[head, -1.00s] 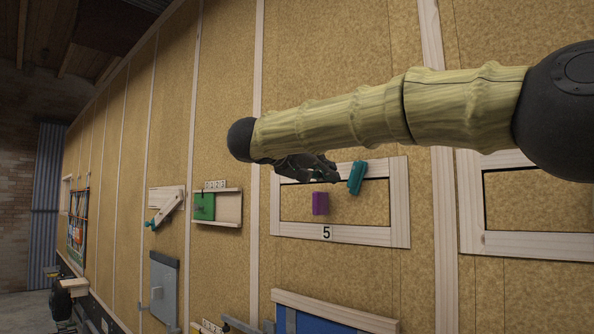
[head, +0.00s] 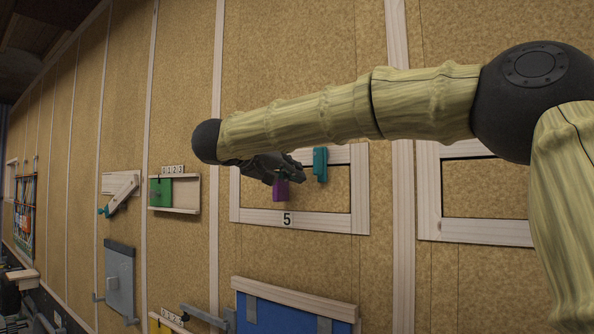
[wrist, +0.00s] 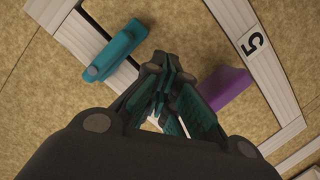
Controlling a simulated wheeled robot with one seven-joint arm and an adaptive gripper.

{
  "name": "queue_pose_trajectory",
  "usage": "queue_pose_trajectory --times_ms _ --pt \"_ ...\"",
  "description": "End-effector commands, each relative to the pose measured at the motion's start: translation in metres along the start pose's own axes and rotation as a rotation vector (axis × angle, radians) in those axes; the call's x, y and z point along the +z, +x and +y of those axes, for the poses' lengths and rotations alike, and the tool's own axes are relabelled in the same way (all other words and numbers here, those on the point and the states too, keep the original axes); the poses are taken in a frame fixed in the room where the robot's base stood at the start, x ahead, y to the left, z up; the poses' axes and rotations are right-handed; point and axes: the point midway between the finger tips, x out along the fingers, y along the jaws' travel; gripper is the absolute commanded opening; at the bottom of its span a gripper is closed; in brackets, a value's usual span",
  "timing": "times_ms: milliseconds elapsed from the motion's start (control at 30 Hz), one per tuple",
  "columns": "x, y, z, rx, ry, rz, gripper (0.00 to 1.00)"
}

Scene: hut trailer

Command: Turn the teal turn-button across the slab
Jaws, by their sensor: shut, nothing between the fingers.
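The teal turn-button (head: 320,164) sits on the top rail of the wooden frame marked 5, and is nearly upright in the head view. Its lower end reaches below the rail, over the edge of the cork slab (head: 325,202). In the wrist view the teal turn-button (wrist: 118,48) lies crosswise over the rail, left of my fingers. A purple block (head: 281,193) stands out from the slab; it shows right of my fingers in the wrist view (wrist: 224,85). My gripper (head: 296,166) is shut and empty, between button and block. Contact with either cannot be told.
The wooden frame (head: 262,216) surrounds the slab. Another framed panel (head: 480,229) is at right. A green sliding panel (head: 160,192) and a grey door (head: 119,275) are at left. A blue panel (head: 290,318) is below.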

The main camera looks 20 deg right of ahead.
Motion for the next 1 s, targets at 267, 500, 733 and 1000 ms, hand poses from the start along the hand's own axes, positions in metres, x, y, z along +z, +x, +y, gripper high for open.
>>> queue_pose_trajectory --times_ms 267,500,733,1000 --pt "-0.004 -0.016 -0.012 0.006 0.004 0.002 0.00" --pt "0.000 -0.042 -0.016 0.008 0.006 0.000 0.00" --pt "0.004 -0.078 -0.024 0.008 0.005 0.001 0.00" --pt "0.004 -0.102 -0.028 0.007 0.005 0.001 0.00"
